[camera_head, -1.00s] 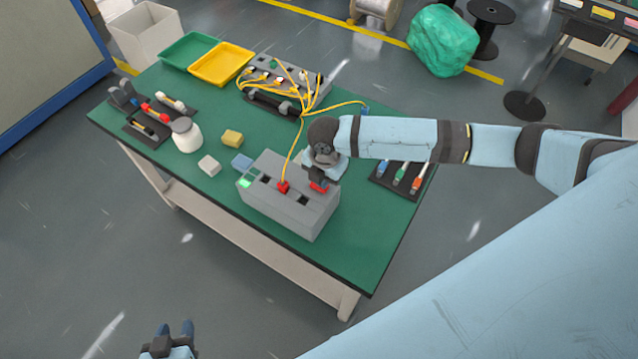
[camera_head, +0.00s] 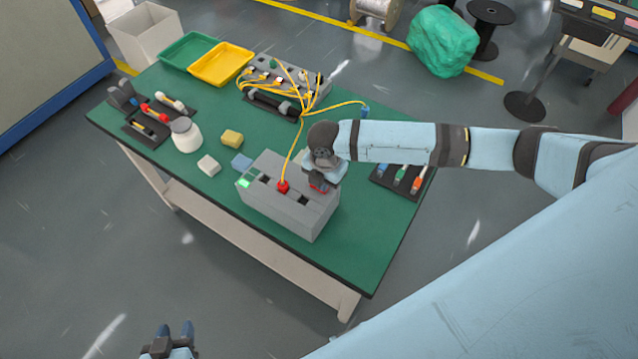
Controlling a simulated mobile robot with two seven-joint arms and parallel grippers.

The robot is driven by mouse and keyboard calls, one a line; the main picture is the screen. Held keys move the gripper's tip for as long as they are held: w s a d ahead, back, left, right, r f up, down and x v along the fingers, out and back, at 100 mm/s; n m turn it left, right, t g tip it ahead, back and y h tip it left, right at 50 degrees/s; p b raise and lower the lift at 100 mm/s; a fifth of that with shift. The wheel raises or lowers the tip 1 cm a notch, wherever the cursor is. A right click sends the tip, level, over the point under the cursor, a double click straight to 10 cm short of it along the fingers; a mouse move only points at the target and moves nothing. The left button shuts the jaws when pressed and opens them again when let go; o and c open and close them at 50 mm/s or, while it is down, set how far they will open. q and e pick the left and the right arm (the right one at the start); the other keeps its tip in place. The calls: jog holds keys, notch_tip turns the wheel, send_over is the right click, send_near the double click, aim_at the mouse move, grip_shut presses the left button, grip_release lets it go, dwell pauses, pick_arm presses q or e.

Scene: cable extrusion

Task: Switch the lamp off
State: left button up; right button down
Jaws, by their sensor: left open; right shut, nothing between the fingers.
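A grey box (camera_head: 290,208) stands near the front edge of the green table. A small bright green lamp (camera_head: 243,183) is at the left end of its top. A red plug (camera_head: 283,187) with a yellow cable sits in the middle of the top. My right gripper (camera_head: 319,178) is shut and points down at a red part (camera_head: 319,188) at the right end of the box top. It largely hides that part, and I cannot tell whether it touches it. My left gripper (camera_head: 174,331) is open and empty, low in the picture, away from the table.
A grey block with yellow cables (camera_head: 290,75) stands at the back of the table, beside a yellow tray (camera_head: 221,64) and a green tray (camera_head: 187,50). Sponges and a white jar (camera_head: 186,136) lie left of the box. Coloured connectors (camera_head: 400,174) lie to its right.

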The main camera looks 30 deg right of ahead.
jog(key=shift+r+p, duration=0.55)
jog(key=shift+p, duration=0.15)
jog(key=shift+r+p, duration=1.4)
jog(key=shift+p, duration=0.05)
jog(key=shift+r+p, duration=0.95)
jog(key=shift+p, duration=0.1)
jog(key=shift+r+p, duration=0.6)
jog(key=shift+p, duration=0.05)
